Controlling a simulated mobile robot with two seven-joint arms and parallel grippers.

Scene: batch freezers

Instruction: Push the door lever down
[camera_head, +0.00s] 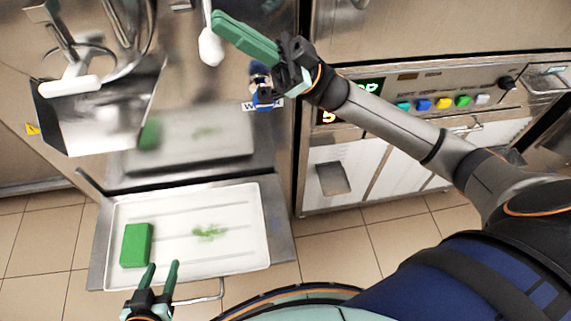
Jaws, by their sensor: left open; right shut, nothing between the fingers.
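A lever with a white rounded knob (210,46) hangs down at the top centre, on the front of the steel machine. A second lever with a white grip (70,86) is at the upper left, by the steel chute. I cannot tell for certain which one is the door lever. My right gripper (217,22) is shut and empty. Its green fingertips are right beside the white-knobbed lever; whether they touch it is unclear. My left gripper (162,265) is open and empty, low in the view at the front edge of the tray.
A white tray (255,225) with a green block (136,245) and a green smear rests on a steel shelf. The steel chute (100,115) hangs above it. A control panel (435,100) with coloured buttons is at the right, behind my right arm. Tiled floor lies below.

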